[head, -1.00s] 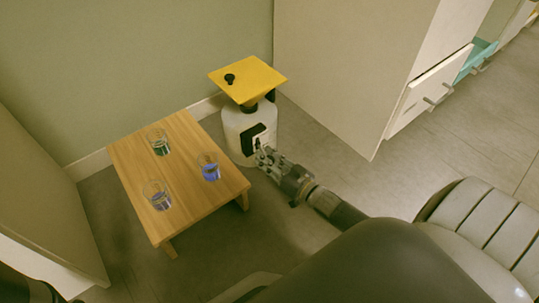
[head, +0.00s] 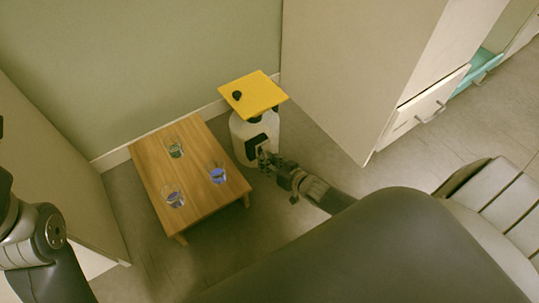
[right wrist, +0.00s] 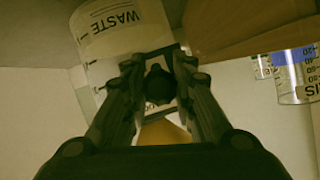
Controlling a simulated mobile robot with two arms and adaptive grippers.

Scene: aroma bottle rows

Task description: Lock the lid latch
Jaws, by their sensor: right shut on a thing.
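A white waste container (head: 242,130) stands on the floor beside the low table. Its flat yellow lid (head: 255,95) is on top, with a small black knob (head: 237,96). A black panel (head: 257,148) is on the container's front. My right gripper (head: 264,160) is at that panel, low on the front. In the right wrist view, its fingers are shut on a small dark latch piece (right wrist: 157,84), just by the container's WASTE label (right wrist: 115,20). The latch's exact position is partly hidden by the fingers. My left arm shows at the left edge; its gripper is out of view.
A wall is behind. A cabinet (head: 350,80) with an open drawer (head: 425,108) stands right. Floor in front is bare.

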